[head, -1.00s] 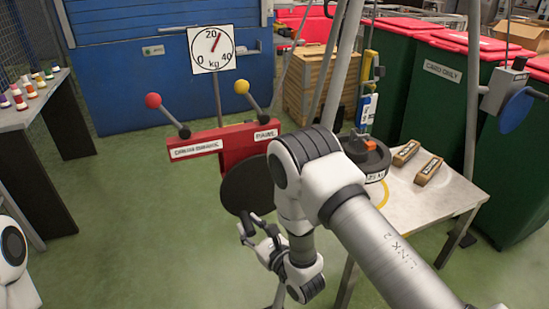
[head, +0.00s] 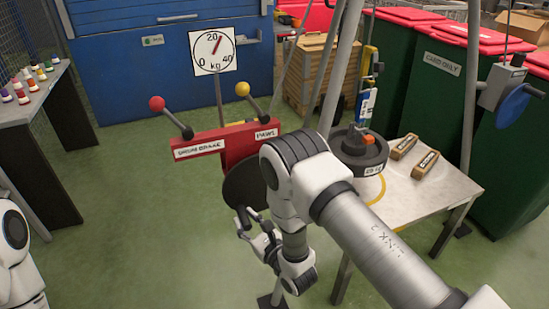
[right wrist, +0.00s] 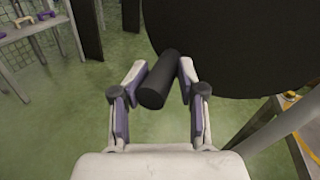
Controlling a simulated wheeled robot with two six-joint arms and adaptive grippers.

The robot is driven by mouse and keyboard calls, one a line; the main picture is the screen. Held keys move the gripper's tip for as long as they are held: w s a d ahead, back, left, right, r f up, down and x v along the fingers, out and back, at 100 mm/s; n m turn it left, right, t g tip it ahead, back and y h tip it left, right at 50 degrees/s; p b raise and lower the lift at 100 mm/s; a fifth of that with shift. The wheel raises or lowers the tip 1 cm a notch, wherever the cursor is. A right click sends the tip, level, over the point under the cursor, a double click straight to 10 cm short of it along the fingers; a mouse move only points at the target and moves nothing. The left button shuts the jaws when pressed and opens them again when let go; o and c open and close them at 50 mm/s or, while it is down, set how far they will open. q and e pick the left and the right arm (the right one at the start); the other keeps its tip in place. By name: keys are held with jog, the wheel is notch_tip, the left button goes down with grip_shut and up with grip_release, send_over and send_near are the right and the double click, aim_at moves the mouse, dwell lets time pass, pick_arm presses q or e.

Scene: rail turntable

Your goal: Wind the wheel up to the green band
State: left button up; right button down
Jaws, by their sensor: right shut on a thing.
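The wheel is a dark disc (head: 238,188) on the front of a red box (head: 226,146), partly hidden behind my right arm. It fills the top right of the right wrist view (right wrist: 240,50). Its black cylindrical handle (right wrist: 158,80) lies between the fingers of my right gripper (right wrist: 160,84), which is shut on it. In the head view the right gripper (head: 248,224) is just below the disc. A white dial (head: 212,50) marked 0, 20, 40 kg stands behind, its needle slightly right of 20. I see no green band. My left gripper is out of view.
Two levers, one red-knobbed (head: 157,104) and one yellow-knobbed (head: 243,89), rise from the box. A round dark weight (head: 358,152) sits on a table (head: 445,190) under a hanging hook scale (head: 368,95). Green bins (head: 445,100) stand behind.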

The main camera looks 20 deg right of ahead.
jog(key=shift+a+r, duration=0.1)
jog(key=shift+a, duration=0.15)
jog(key=c, duration=1.1)
grip_release()
jog(key=o, duration=0.4)
jog(key=shift+s+a, duration=0.1)
jog(key=shift+a, duration=0.15)
